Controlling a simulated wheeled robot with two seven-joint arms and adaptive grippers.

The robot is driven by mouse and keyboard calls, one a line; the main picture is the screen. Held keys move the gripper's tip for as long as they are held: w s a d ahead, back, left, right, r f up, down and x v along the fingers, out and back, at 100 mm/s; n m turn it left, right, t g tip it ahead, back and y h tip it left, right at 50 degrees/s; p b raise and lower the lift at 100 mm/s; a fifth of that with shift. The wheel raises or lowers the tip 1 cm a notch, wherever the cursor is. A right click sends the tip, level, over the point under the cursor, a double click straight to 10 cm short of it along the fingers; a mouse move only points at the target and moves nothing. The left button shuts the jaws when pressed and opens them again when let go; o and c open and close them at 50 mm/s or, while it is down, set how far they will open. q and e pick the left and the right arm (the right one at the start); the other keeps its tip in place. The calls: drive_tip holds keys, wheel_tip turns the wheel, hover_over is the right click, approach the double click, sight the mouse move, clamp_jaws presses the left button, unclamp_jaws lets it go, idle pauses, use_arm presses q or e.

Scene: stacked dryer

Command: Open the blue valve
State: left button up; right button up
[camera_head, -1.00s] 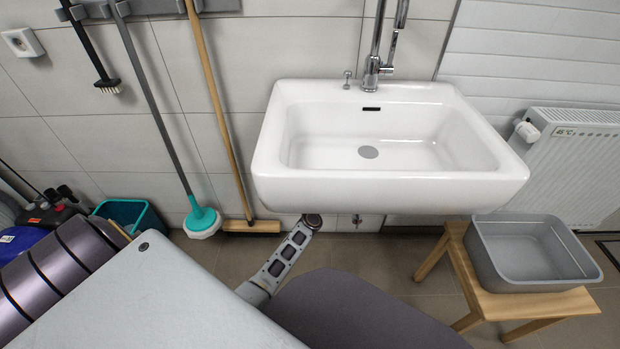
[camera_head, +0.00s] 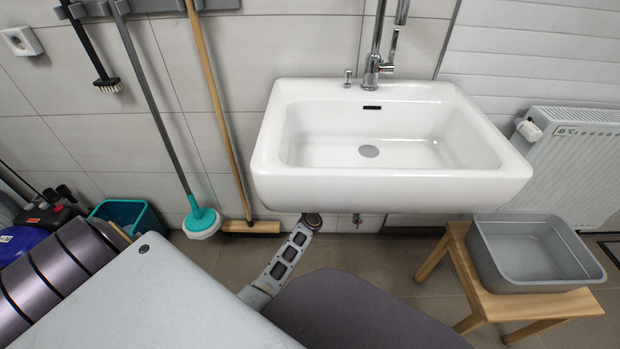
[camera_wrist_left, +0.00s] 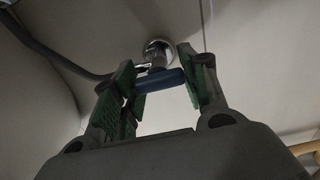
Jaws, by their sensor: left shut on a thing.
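The blue valve (camera_wrist_left: 163,80) shows in the left wrist view as a short blue handle on a chrome fitting (camera_wrist_left: 157,53) at the wall. My left gripper (camera_wrist_left: 158,84) has its green-padded fingers on either side of the blue handle and is shut on it. In the head view the white sink (camera_head: 390,190) hides the valve and my left gripper. My arm reaches down under the sink's front left there. My right gripper is in neither view.
A grey hose (camera_wrist_left: 55,52) runs to the fitting from the left. A wooden stool (camera_head: 470,270) with a grey basin (camera_head: 535,285) stands right of the sink. A radiator (camera_head: 580,165) is at the right.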

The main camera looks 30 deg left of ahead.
use_arm(q)
drive_tip(key=o, duration=1)
drive_tip(key=shift+o, duration=0.2)
drive_tip(key=shift+m, duration=0.6)
drive_tip(key=shift+m+p, duration=0.35)
drive_tip(key=shift+m, duration=0.35)
drive_tip(key=shift+r+m, duration=0.1)
drive_tip(key=shift+m, duration=3.4)
drive_tip(key=shift+m, duration=0.6)
